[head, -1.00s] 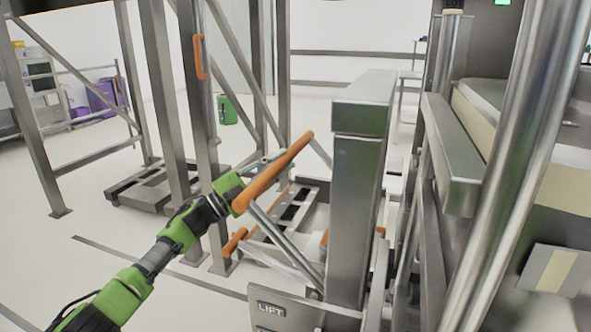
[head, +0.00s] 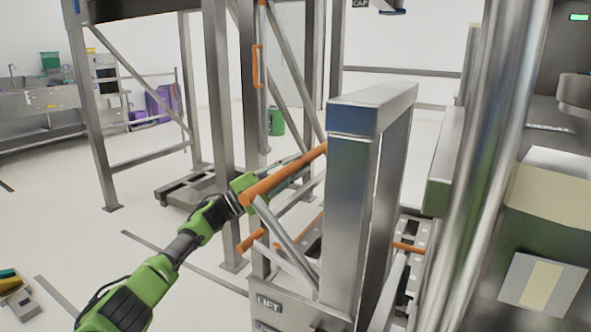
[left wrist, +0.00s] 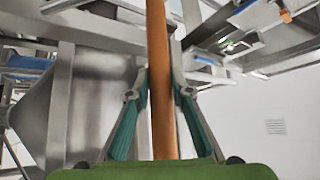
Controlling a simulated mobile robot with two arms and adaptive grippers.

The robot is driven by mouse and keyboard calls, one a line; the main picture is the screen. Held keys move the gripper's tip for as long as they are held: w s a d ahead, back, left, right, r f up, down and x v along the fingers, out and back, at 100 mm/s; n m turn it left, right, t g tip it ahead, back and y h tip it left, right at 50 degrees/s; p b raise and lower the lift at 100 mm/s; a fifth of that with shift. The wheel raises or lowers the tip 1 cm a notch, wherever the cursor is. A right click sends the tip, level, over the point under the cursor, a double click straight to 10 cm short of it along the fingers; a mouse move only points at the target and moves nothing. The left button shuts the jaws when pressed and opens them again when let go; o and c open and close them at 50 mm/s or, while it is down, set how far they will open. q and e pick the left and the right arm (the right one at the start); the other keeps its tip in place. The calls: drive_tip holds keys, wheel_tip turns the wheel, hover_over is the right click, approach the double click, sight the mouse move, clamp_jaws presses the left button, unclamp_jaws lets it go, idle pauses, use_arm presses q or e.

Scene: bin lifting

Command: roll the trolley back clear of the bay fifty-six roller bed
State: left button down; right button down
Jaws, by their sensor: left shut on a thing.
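The trolley is a steel frame with a thick upright post (head: 350,220), a lower panel marked LIFT (head: 285,312) and an orange push bar (head: 290,173). My left gripper (head: 246,190) is shut around the bar near its left end. In the left wrist view the bar (left wrist: 160,80) runs upright between the two fingers (left wrist: 160,110). My right gripper is not in view. No sign reading fifty-six is legible, so I cannot tell which steelwork is that bay's roller bed.
A shiny round column (head: 490,150) and a steel beam (head: 443,165) stand to the right of the trolley. A tall steel frame (head: 222,110) with a low base (head: 190,190) stands behind it. Open pale floor (head: 200,285) lies to the left.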

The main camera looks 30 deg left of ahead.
use_arm(q)
drive_tip(key=c, duration=2)
unclamp_jaws()
drive_tip(key=shift+s+d+r+m+g+h, duration=0.15)
drive_tip(key=shift+d+m+g+h, duration=0.25)
drive_tip(key=shift+d+h, duration=0.55)
drive_tip(key=shift+o, duration=0.9)
drive_tip(key=shift+w+d+r+y, duration=0.1)
drive_tip(key=shift+w+d+y, duration=0.1)
drive_tip(key=shift+d, duration=0.4)
drive_tip(key=shift+w+d+r+y, duration=0.1)
drive_tip(key=shift+d+y, duration=0.05)
drive_tip(key=shift+d, duration=0.45)
drive_tip(key=v, duration=1.2)
drive_tip(key=shift+a, duration=0.2)
drive_tip(key=shift+s, duration=0.1)
